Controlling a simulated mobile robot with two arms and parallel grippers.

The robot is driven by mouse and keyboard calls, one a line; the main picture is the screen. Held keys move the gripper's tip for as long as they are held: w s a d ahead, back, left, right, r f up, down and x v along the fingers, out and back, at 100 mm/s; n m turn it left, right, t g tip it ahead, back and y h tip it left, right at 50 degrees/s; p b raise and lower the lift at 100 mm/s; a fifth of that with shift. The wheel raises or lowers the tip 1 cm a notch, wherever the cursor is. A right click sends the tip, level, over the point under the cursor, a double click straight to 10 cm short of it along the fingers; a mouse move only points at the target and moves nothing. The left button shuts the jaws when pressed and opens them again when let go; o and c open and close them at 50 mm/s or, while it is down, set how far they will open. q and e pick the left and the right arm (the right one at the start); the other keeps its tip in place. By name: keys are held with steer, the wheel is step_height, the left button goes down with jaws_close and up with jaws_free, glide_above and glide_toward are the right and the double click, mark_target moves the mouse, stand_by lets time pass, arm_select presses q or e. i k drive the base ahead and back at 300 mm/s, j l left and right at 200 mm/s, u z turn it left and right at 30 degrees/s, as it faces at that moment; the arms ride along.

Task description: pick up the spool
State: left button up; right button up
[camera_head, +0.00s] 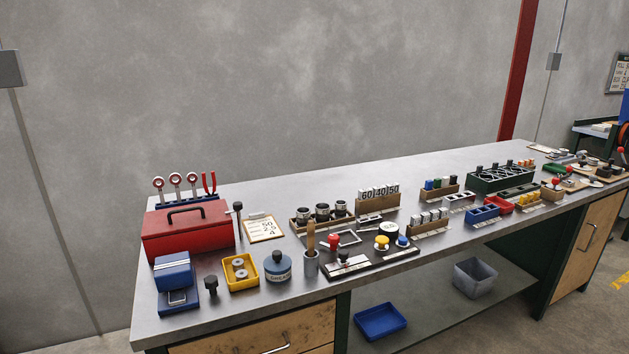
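I cannot tell for sure which thing is the spool. Two small grey round pieces with holes (239,262) lie in a yellow tray (230,284) at the front left of the metal workbench (210,318). Three dark round pieces with pale tops (322,211) stand in a wooden holder behind the black board. A red-orange round thing (624,131) shows at the far right edge, cut off by the frame. Neither of my grippers is in view.
A red toolbox (188,238), a blue device (173,281), a blue-grey tin (278,267) and a black fixture board (368,259) crowd the near bench. Several small trays and blocks line the right part. A blue bin (380,322) and grey bin (475,279) sit below.

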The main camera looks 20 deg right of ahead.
mark_target(591, 162)
steer(key=i+l+z, duration=0.2)
steer(key=l+z, duration=0.3)
steer(key=i+l+z, duration=0.25)
steer(key=l+z, duration=0.25)
steer(key=i+l+z, duration=0.25)
steer(key=z, duration=0.25)
steer(key=i+l+z, duration=0.15)
steer(key=i+z, duration=0.35)
steer(key=i+l+z, duration=0.15)
steer(key=i+z, duration=0.2)
steer(key=i, duration=0.6)
steer(key=i+j+z, duration=0.1)
steer(key=i+z, duration=0.2)
steer(key=i, duration=0.65)
steer(key=i+u, duration=0.2)
steer(key=i, duration=0.3)
steer(key=i+l+u, duration=0.2)
steer(key=i, duration=0.3)
steer(key=i+l+u, duration=0.2)
steer(key=i, duration=0.3)
steer(key=i+u, duration=0.7)
steer(key=u, duration=0.15)
steer(key=i+l+u, duration=0.25)
steer(key=u, duration=0.2)
